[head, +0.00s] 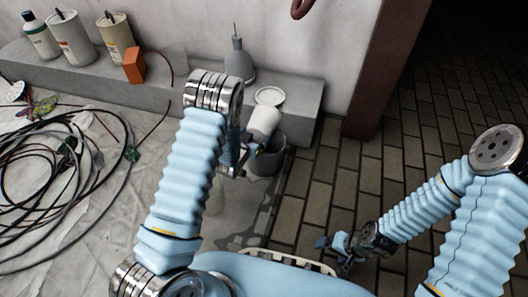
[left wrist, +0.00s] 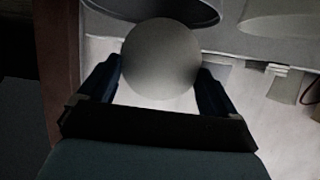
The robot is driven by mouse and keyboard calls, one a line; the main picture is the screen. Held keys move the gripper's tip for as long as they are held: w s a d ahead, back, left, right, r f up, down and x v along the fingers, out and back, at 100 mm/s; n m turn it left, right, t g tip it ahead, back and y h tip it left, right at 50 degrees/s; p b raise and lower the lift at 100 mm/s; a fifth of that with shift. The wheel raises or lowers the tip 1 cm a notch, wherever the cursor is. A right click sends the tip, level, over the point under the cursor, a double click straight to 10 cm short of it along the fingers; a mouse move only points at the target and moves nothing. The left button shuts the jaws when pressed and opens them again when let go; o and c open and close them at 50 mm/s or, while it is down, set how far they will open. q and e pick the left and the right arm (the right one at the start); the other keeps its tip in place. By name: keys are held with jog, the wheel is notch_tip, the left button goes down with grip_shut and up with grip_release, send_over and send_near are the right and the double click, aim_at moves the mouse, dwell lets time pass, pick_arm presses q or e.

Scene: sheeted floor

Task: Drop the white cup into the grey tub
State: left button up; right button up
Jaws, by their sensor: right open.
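The white cup (head: 264,120) is at the middle of the head view, held tilted above the grey tub (head: 267,162). The tub stands on the floor in front of the ledge, partly hidden by my left arm and the cup. My left gripper (head: 250,150) is shut on the cup. In the left wrist view the cup (left wrist: 160,60) is a round pale shape between the two fingers, and a dark curved rim, seemingly the tub's (left wrist: 190,18), shows behind it. My right gripper (head: 338,246) is open and empty, low over the brick floor.
A white round dish (head: 269,96) and a grey bottle (head: 239,63) are on the concrete ledge (head: 305,95). Several containers and an orange block (head: 134,65) stand further left. Coiled cables (head: 60,175) cover the sheet at left. A brown post (head: 375,75) rises right of the ledge.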

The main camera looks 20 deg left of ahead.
pick_arm(q)
jog(key=shift+o, duration=0.6)
jog(key=shift+s+r, duration=0.1)
jog(key=shift+s, duration=0.1)
jog(key=p+v, duration=0.1)
jog(key=v, duration=1.2)
jog(key=shift+s, duration=0.2)
pick_arm(e)
jog(key=shift+r, duration=0.75)
